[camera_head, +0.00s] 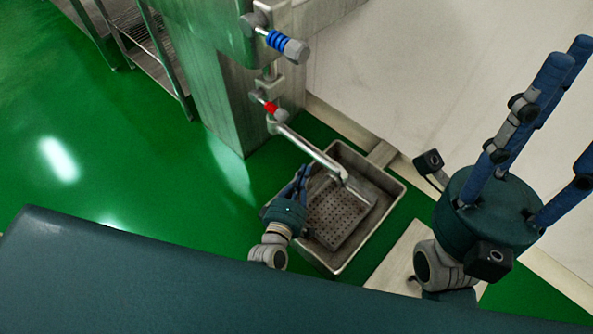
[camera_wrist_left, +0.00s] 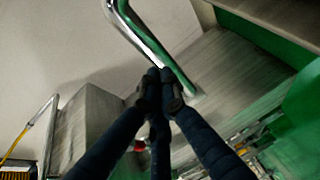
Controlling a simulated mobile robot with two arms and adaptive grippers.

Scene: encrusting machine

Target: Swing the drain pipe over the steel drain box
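The metal drain pipe (camera_head: 313,151) runs from the joint by the red-banded valve (camera_head: 271,108) down to the right. Its bent outlet end is above the steel drain box (camera_head: 394,203), a rectangular open tray with a perforated plate inside. My left gripper (camera_head: 303,172) is at the box's left side, its fingers just left of the pipe. In the left wrist view, its three blue fingers meet at the tips (camera_wrist_left: 160,78), close against the shiny pipe (camera_wrist_left: 140,30); contact is unclear. My right gripper (camera_head: 574,95) is at the right, fingers spread, empty, away from the pipe.
A blue-banded valve (camera_head: 281,43) sits above the pipe on the green-grey machine column (camera_head: 222,90). A metal rack (camera_head: 150,50) stands at the upper left. A pale wall (camera_head: 400,80) is behind the box. Green floor (camera_head: 100,150) is clear at left.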

